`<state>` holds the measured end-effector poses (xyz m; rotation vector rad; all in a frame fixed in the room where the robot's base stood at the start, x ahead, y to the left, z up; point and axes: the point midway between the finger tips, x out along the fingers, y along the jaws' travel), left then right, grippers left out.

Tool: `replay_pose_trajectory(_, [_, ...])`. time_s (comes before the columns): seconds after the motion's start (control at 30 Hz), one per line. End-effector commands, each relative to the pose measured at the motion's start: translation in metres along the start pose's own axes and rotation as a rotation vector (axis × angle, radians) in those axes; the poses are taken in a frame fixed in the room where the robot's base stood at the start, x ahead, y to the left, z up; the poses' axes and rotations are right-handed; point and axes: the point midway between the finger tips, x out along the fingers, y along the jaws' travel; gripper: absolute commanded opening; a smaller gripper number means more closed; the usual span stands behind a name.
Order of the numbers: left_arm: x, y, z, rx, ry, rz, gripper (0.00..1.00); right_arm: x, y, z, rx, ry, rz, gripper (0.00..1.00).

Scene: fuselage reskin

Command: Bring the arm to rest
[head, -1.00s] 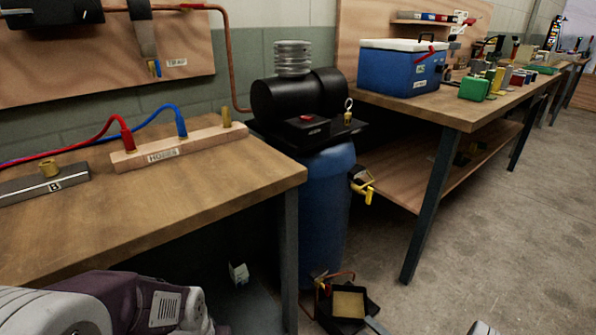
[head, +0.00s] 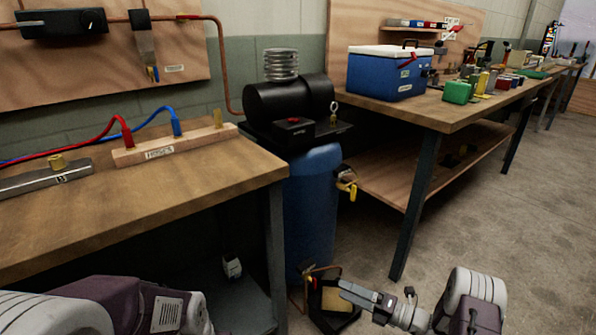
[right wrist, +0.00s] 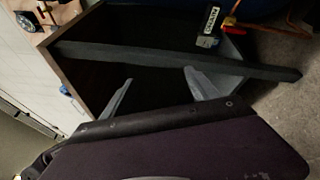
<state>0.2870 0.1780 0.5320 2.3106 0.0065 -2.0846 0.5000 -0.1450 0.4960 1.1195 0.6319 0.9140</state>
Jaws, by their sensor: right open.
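My right arm (head: 468,300) shows at the lower right of the head view, in front of the benches. Its gripper (head: 345,290) reaches left and overlaps a black tray on the floor in the picture; I cannot tell whether they touch. In the right wrist view the two fingers of the right gripper (right wrist: 156,86) are spread apart with nothing between them. A dark table leg and a lower shelf lie beyond them. A link of my left arm (head: 110,305) shows at the lower left, but its gripper is out of view.
A wooden bench (head: 130,205) with a labelled hose block (head: 170,145) stands at left. A blue barrel (head: 312,210) with a yellow tap stands beside it. A second bench (head: 440,112) carries a blue cooler (head: 385,75). The floor (head: 530,220) at right is clear.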

Motion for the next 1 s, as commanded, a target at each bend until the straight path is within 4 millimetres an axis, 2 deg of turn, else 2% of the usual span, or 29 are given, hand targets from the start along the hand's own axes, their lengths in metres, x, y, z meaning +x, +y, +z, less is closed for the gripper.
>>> replay_pose_trajectory(0.03, [-0.003, 0.000, 0.000, 0.000, 0.000, 0.000, 0.44, 0.015, 0.027, -0.004, -0.053, 0.078, 0.005, 0.69])
replay_pose_trajectory(0.1, [-0.005, 0.000, 0.000, 0.000, 0.000, 0.000, 0.44, 0.033, 0.063, -0.021, -0.147, 0.215, 0.006, 0.69])
replay_pose_trajectory(0.17, [-0.007, 0.000, -0.001, 0.000, 0.000, 0.000, 0.44, 0.046, 0.097, -0.045, -0.266, 0.364, 0.001, 0.69])
replay_pose_trajectory(0.2, [-0.009, 0.000, -0.001, 0.000, 0.000, 0.000, 0.44, 0.050, 0.117, -0.067, -0.368, 0.479, -0.003, 0.69])
replay_pose_trajectory(0.27, [-0.011, 0.000, -0.001, 0.000, 0.000, 0.000, 0.44, 0.047, 0.142, -0.101, -0.543, 0.655, -0.009, 0.69])
replay_pose_trajectory(0.33, [-0.013, 0.000, -0.001, 0.000, 0.000, 0.000, 0.44, 0.033, 0.158, -0.135, -0.758, 0.849, -0.006, 0.69])
replay_pose_trajectory(0.43, [-0.015, 0.000, -0.002, 0.000, 0.000, 0.000, 0.44, 0.001, 0.167, -0.168, -1.061, 1.095, 0.018, 0.69])
replay_pose_trajectory(0.57, [-0.017, 0.000, -0.002, 0.000, 0.000, 0.000, 0.44, -0.048, 0.162, -0.188, -1.458, 1.400, 0.098, 0.69])
replay_pose_trajectory(0.73, [-0.017, 0.000, -0.002, 0.000, 0.000, 0.000, 0.44, -0.115, 0.136, -0.177, -1.966, 1.818, 0.337, 0.69])
replay_pose_trajectory(0.83, [-0.017, 0.000, -0.002, 0.000, 0.000, 0.000, 0.44, -0.140, 0.115, -0.164, -2.192, 2.034, 0.617, 0.69])
replay_pose_trajectory(0.87, [-0.017, 0.000, -0.002, 0.000, 0.000, 0.000, 0.44, -0.142, 0.111, -0.156, 2.246, -2.066, -0.693, 0.69])
replay_pose_trajectory(0.9, [-0.017, 0.000, -0.002, 0.000, 0.000, 0.000, 0.44, -0.138, 0.108, -0.143, 2.171, -1.957, -0.723, 0.69])
replay_pose_trajectory(0.93, [-0.017, 0.000, -0.002, 0.000, 0.000, 0.000, 0.44, -0.135, 0.107, -0.139, 2.137, -1.896, -0.750, 0.69])
replay_pose_trajectory(1.0, [-0.055, 0.001, -0.005, 0.000, -0.001, 0.000, 0.44, -0.135, 0.143, -0.127, 2.138, -1.897, -0.759, 0.69])
